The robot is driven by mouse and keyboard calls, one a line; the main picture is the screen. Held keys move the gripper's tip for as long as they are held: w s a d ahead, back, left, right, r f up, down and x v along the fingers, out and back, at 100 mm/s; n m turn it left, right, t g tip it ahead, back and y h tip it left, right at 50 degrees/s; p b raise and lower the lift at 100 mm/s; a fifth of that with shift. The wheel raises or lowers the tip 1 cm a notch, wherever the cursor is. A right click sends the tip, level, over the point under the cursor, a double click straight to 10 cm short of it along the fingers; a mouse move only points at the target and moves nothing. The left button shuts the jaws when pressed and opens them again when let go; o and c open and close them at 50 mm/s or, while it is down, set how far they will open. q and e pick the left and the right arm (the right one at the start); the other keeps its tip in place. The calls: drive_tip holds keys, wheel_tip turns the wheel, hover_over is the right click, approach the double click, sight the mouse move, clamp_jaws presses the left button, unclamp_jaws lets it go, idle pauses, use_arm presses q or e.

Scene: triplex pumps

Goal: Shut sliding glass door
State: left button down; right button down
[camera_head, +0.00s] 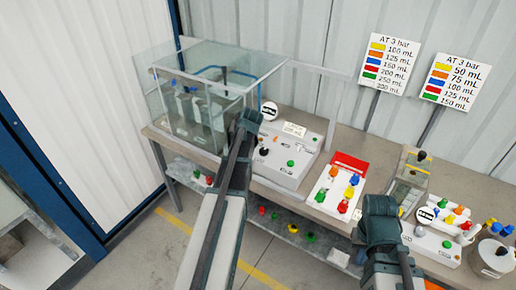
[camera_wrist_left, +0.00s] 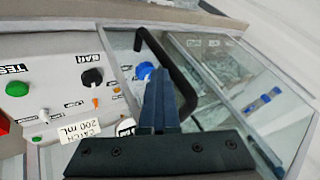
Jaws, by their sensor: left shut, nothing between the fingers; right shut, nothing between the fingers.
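The glass enclosure (camera_head: 205,95) stands at the left end of the bench, with clear panes in a pale frame. In the left wrist view a clear glass pane (camera_wrist_left: 215,105) carries a black bar handle (camera_wrist_left: 172,58). My left gripper (camera_head: 247,122) is at the right front edge of the enclosure. In the left wrist view its shut fingers (camera_wrist_left: 165,95) are empty and lie beside the handle, overlapping its lower part; I cannot tell whether they touch. How far the door stands open is unclear. My right gripper (camera_head: 380,205) is shut and empty, over the bench front.
A white test panel (camera_head: 285,165) with knobs stands right of the enclosure, close to my left arm. A red and white board (camera_head: 340,185) with coloured knobs and another pump unit (camera_head: 440,225) stand further right. A lower shelf (camera_head: 300,228) holds small coloured parts.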

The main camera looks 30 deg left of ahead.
sight(223, 103)
use_arm(q)
drive_tip(key=a, duration=2)
drive_tip(key=shift+w, duration=0.4)
use_arm(e)
drive_tip(key=shift+d, duration=0.1)
use_arm(q)
drive_tip(key=shift+a+r, duration=0.15)
drive_tip(key=shift+a, duration=0.05)
